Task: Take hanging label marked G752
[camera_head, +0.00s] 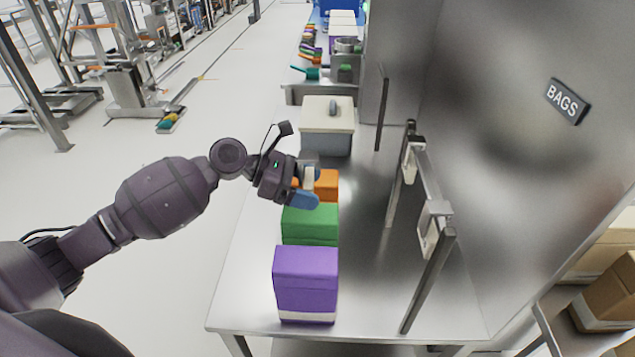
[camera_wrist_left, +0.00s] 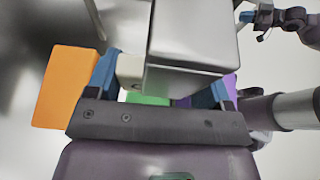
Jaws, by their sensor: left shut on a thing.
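My left gripper (camera_head: 306,187), with blue fingertips, is over the row of coloured boxes in the head view. It is shut on a small pale thing (camera_head: 309,177). In the left wrist view the fingers (camera_wrist_left: 158,85) stand on either side of it, with a beige part (camera_wrist_left: 130,68) near the left finger and a large grey block (camera_wrist_left: 190,45) in front. I cannot tell whether these are one thing. No marking G752 is readable. A gripper (camera_wrist_left: 262,17), apparently my right one, shows small at the wrist view's upper right; its opening is unclear.
Purple (camera_head: 306,280), green (camera_head: 310,224) and orange (camera_head: 328,184) boxes line the steel table (camera_head: 370,325). A lidded grey bin (camera_head: 327,125) stands behind them. A metal rack with pale holders (camera_head: 432,225) stands right of the boxes, before a wall with a BAGS sign (camera_head: 567,100).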

